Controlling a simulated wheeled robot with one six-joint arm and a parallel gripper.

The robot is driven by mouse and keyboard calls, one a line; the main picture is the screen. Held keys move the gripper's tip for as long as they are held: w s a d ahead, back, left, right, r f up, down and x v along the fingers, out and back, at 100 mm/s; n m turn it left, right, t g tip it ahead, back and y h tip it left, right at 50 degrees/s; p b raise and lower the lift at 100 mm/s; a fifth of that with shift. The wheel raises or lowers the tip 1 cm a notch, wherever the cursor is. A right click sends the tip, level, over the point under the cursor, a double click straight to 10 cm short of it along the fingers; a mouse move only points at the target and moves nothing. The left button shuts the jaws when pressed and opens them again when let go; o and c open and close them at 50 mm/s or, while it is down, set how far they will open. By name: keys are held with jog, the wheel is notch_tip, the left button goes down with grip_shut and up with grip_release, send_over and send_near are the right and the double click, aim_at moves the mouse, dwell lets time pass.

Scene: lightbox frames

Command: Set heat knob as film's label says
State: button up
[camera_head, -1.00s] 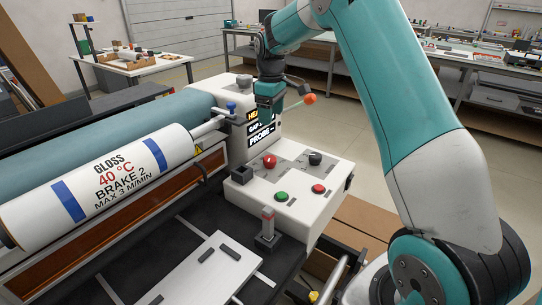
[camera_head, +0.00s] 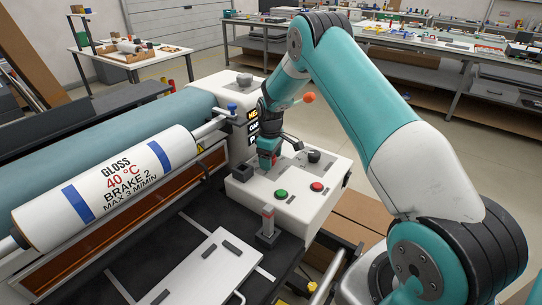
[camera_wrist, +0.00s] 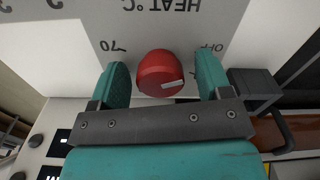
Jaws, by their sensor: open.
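The film roll (camera_head: 105,190) carries a label (camera_head: 125,180) reading GLOSS, 40 °C, BRAKE 2, MAX 3 M/MIN. The red heat knob (camera_wrist: 160,70) shows in the wrist view between my two teal fingers, with a white pointer mark on its near face. The panel (camera_wrist: 160,18) reads HEAT °C upside down, with 70 left of the knob and OFF right of it; other scale marks are hidden. My gripper (camera_wrist: 161,72) is open, one finger on each side of the knob, with gaps visible. In the head view my gripper (camera_head: 268,160) largely covers the knob.
On the white control box (camera_head: 325,195) are a black knob (camera_head: 314,156), a green button (camera_head: 281,194) and a red button (camera_head: 317,187). A dark block (camera_head: 242,172) stands close to my gripper. The display (camera_head: 252,128) is partly hidden by my arm.

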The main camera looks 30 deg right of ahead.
jog(key=c, duration=0.9)
jog(key=shift+m+b, duration=0.3)
jog(key=m+b, duration=0.1)
jog(key=m, duration=0.1)
jog(key=shift+m, duration=0.4)
jog(key=m+b, duration=0.2)
jog(key=m, duration=0.3)
jog(key=shift+m, duration=0.3)
jog(key=m+b, duration=0.1)
jog(key=m, duration=0.3)
jog(key=shift+w+a, duration=0.1)
jog(key=shift+a, duration=0.05)
jog(key=m+b, duration=0.1)
jog(key=m, duration=0.3)
jog(key=shift+r+m, duration=0.1)
jog(key=shift+m, duration=0.2)
jog(key=shift+w, duration=0.1)
